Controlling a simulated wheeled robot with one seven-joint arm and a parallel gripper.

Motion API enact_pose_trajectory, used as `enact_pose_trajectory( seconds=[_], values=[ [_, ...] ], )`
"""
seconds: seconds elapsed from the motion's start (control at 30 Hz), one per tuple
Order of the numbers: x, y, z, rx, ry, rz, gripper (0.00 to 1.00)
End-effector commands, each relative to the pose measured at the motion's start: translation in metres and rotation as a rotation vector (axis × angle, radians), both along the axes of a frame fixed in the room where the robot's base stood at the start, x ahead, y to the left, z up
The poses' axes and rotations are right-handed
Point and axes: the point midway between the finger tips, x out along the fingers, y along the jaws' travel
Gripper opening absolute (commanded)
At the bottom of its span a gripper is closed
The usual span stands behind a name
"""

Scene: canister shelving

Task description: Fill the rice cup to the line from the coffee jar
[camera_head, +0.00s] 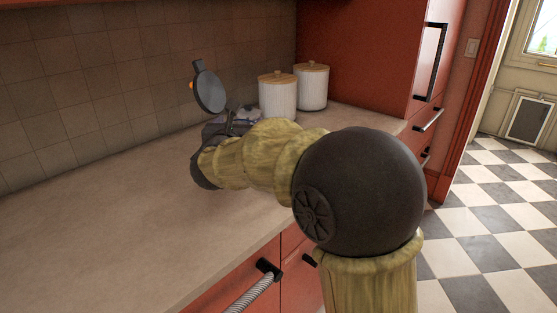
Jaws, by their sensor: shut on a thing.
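My gripper (230,122) is at the far end of my arm, over the back of the counter. Its fingertips are small and partly hidden by my own wrist. A dark grey object with a round, flat face and a short upper part (210,92) is tilted above the counter at the fingertips; my gripper seems shut on it. A small orange patch shows at its left edge. Two white ribbed canisters with wooden lids, one nearer (277,100) and one farther (311,88), stand upright to the right. No rice cup or coffee jar can be made out for certain.
A small greyish item (246,115), too unclear to name, lies behind my gripper. The beige counter (110,210) is clear at the left and front. A tiled wall (90,80) bounds the back, a tall red cabinet (365,60) the right.

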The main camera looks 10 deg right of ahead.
Motion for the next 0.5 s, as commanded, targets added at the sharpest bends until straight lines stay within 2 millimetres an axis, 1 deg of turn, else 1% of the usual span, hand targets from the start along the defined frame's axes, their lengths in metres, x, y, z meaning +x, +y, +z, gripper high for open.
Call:
enact_pose_trajectory(
  seconds=[0.03,0.5],
  values=[
    [-0.001,0.004,0.007,0.001,-0.004,0.002,0.27],
    [-0.007,0.030,0.029,0.002,-0.004,0.002,0.27]
  ],
)
